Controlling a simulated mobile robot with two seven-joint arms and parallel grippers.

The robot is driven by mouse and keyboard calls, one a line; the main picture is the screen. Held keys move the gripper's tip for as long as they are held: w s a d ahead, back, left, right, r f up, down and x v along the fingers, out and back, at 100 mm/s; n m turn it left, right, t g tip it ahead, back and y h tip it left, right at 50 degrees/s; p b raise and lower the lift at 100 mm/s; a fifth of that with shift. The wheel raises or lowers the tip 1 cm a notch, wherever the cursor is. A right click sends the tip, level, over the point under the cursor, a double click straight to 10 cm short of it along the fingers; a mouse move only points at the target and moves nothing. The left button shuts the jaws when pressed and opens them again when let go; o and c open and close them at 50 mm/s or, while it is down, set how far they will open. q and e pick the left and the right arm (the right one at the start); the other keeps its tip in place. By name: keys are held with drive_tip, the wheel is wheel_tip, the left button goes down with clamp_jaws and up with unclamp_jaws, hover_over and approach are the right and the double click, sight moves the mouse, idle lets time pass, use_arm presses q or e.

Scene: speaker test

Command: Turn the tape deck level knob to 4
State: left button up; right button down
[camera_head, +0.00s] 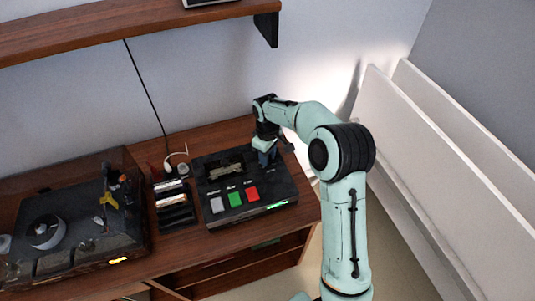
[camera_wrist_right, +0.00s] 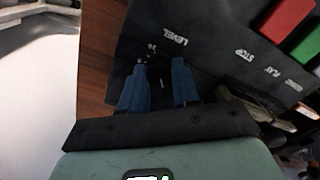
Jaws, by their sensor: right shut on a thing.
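The black tape deck (camera_head: 282,189) stands on the wooden desk in the head view. Its grey, green and red buttons line the front of the top. My right gripper (camera_head: 267,158) reaches down to the deck's back right part. In the right wrist view, the blue fingers of my right gripper (camera_wrist_right: 159,80) are shut on the dark level knob (camera_wrist_right: 160,77), one finger on each side. White "LEVEL" lettering (camera_wrist_right: 175,37) and small scale marks lie by the knob. The knob is dark and partly hidden, so its setting cannot be read. My left gripper is not in view.
A turntable (camera_head: 47,232) under a clear cover stands at the left. A small rack of cassettes (camera_head: 174,207) sits between it and the deck. A wooden shelf (camera_head: 130,27) hangs above. White panels (camera_head: 455,150) stand at the right.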

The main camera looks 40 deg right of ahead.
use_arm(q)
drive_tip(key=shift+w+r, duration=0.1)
use_arm(e)
drive_tip(key=shift+m, duration=0.7)
drive_tip(key=c, duration=0.8)
unclamp_jaws()
drive_tip(key=shift+r, duration=0.1)
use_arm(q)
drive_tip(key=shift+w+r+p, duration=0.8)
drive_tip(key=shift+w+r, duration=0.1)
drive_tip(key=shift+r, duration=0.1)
use_arm(e)
wheel_tip(320, 180, up, 13)
drive_tip(key=shift+r, duration=0.1)
